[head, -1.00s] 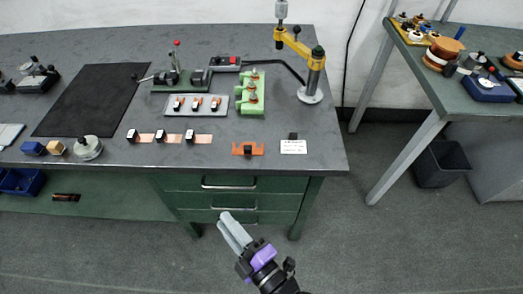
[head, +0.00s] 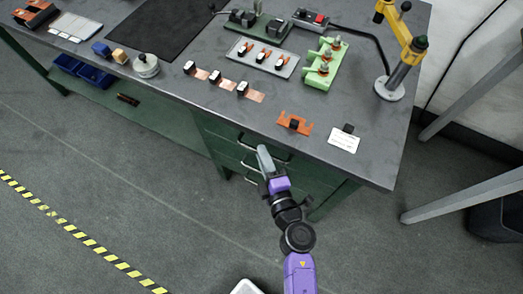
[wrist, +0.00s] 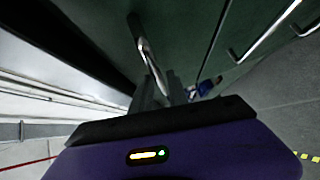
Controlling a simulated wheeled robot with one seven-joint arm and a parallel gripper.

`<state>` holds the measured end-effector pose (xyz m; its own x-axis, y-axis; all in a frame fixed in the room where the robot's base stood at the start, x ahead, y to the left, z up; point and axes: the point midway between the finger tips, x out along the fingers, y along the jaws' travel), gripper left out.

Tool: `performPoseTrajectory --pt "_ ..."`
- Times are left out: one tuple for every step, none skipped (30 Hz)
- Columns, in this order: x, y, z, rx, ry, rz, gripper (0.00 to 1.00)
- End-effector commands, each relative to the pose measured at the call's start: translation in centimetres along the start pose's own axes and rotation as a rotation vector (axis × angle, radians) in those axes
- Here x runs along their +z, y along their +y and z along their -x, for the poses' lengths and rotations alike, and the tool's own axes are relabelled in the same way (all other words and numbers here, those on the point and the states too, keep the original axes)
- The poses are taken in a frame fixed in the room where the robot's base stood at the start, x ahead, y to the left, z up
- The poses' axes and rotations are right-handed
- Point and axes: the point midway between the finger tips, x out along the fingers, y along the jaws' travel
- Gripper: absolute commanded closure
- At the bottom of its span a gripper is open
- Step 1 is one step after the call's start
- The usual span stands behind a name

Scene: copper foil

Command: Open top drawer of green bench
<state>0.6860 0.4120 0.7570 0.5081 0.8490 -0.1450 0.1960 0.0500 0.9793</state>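The green bench (head: 215,128) has a stack of green drawers under its right part, and they look shut. The top drawer's metal bar handle (head: 282,157) is just under the worktop edge. My gripper (head: 263,155) is at that handle in the head view, its pale fingers overlapping the bar. In the wrist view a metal bar handle (wrist: 147,50) runs down towards my fingertips (wrist: 165,92). The finger gap is dark and small, so I cannot tell whether the fingers are around the bar or beside it.
A lower handle (head: 249,166) sits below, and other bars (wrist: 265,33) show in the wrist view. The worktop carries an orange bracket (head: 294,123), a white card (head: 344,141) and a green fixture (head: 322,65). The floor in front is clear, with yellow-black tape (head: 85,241).

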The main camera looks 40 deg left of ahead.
Motion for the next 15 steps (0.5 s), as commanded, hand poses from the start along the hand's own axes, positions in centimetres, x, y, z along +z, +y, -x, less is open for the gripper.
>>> performPoseTrajectory --pt "0.0 -0.1 -0.7 0.001 0.001 0.000 0.80" --pt "0.0 -0.1 -1.0 0.000 0.001 0.000 0.80" --pt "0.0 -0.1 -1.3 0.001 0.001 0.000 0.80" --pt "0.0 0.0 -1.5 0.001 0.001 0.000 0.80" --pt "-0.1 0.0 -1.6 0.001 0.001 0.000 0.80" --pt "-0.1 0.0 -1.8 0.000 0.001 -0.001 0.80" --pt "-0.1 0.0 -1.8 0.000 0.001 -0.001 0.80" --pt "-0.1 0.0 -1.9 0.000 0.001 -0.001 0.80" --pt "-0.1 0.0 -1.9 0.000 0.001 -0.001 0.80" --pt "-0.1 0.0 -1.9 0.000 0.001 -0.001 0.80" --pt "-0.1 0.0 -1.9 0.000 0.001 -0.001 0.80" --pt "-0.1 0.0 -1.9 0.000 0.001 -0.001 0.80" --pt "-0.1 0.0 -1.9 0.000 0.001 -0.001 0.80" --pt "0.0 0.0 -1.9 0.000 0.000 -0.001 0.80" --pt "0.0 0.0 -1.9 0.000 0.000 -0.001 0.84"
